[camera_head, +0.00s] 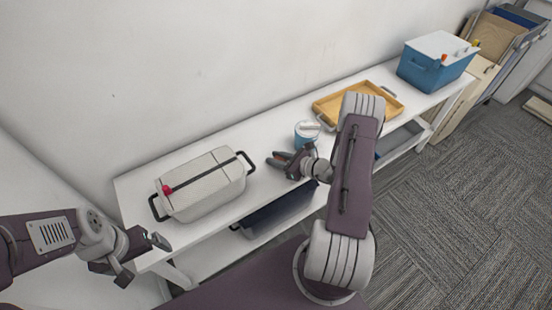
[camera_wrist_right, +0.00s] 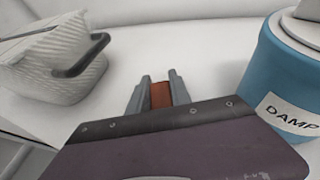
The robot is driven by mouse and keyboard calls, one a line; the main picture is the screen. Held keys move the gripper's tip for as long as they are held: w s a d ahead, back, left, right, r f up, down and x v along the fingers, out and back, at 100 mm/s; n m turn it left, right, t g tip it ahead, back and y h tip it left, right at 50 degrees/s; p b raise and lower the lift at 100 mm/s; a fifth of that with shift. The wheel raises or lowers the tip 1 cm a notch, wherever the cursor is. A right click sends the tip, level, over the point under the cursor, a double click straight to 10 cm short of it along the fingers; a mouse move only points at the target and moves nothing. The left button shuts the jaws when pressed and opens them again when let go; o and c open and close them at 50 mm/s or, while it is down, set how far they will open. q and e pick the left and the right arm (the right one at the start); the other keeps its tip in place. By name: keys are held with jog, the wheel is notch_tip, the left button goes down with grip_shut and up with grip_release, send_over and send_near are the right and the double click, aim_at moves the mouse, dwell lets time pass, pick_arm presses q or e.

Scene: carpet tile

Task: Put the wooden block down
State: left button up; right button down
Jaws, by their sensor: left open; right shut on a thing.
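The wooden block (camera_wrist_right: 161,95) is reddish brown and sits between the fingers of my right gripper (camera_wrist_right: 159,86) in the right wrist view. My right gripper (camera_head: 280,160) is shut on it, over the white table (camera_head: 268,135) between the woven box and the blue canister. In the head view the block is hard to make out. I cannot tell whether it touches the table. My left gripper (camera_head: 142,258) is open and empty, near the table's front left corner.
A pale woven box (camera_head: 215,195) with black handles stands left of my right gripper. A blue canister (camera_head: 305,135), lettered "DAMP" in the wrist view (camera_wrist_right: 285,75), stands close on the right. Farther right are a wooden tray (camera_head: 335,108) and a blue bin (camera_head: 430,75) with a white lid.

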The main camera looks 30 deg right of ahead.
jog(key=c, duration=1.2)
grip_release()
jog(key=shift+f, duration=0.1)
